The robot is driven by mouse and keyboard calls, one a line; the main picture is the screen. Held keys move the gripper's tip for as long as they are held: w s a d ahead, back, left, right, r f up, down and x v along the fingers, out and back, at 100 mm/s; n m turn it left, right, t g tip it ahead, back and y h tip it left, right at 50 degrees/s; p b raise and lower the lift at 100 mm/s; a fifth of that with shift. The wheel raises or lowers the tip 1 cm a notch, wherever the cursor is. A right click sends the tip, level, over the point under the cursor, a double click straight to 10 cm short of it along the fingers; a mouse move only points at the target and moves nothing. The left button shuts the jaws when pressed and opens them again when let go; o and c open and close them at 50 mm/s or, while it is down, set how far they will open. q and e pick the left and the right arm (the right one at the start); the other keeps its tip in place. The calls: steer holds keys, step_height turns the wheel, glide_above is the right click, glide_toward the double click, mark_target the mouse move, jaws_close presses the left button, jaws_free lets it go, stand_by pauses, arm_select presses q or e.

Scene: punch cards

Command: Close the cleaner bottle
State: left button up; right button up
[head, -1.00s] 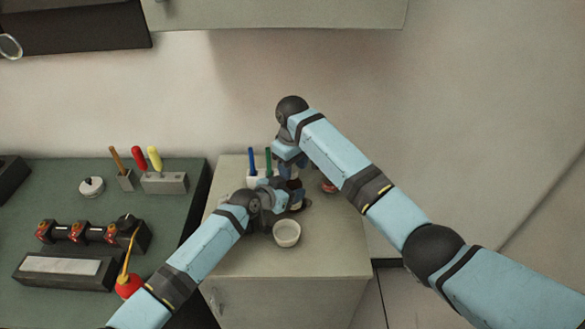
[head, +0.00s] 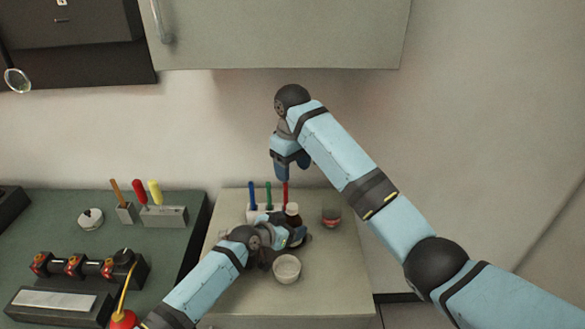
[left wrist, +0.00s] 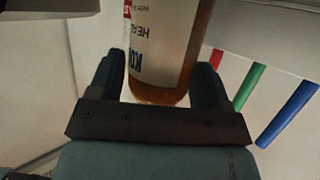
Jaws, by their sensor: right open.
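The cleaner bottle (head: 294,213) is brown with a white label and stands upright on the cabinet top. Its top looks pale in the head view; whether this is a seated cap is too small to tell. In the left wrist view, the bottle's labelled body (left wrist: 165,45) sits between my left gripper's two fingers (left wrist: 158,85), which appear to press on its sides. My left gripper (head: 291,236) is low around the bottle in the head view. My right gripper (head: 289,174) is open above and slightly behind the bottle, clear of it.
A white bowl (head: 286,269) stands in front of the bottle. A small red-and-dark jar (head: 331,217) is to its right. A holder with blue (head: 253,195), green (head: 269,195) and red (head: 285,193) markers stands behind. A green workbench (head: 60,215) with tools is at left.

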arm_select(q)
steer(key=shift+o, duration=1.3)
steer(key=b+v, duration=0.1)
steer(key=v, duration=1.2)
steer(key=shift+s+a+r, duration=0.2)
steer(key=shift+s+a, duration=0.05)
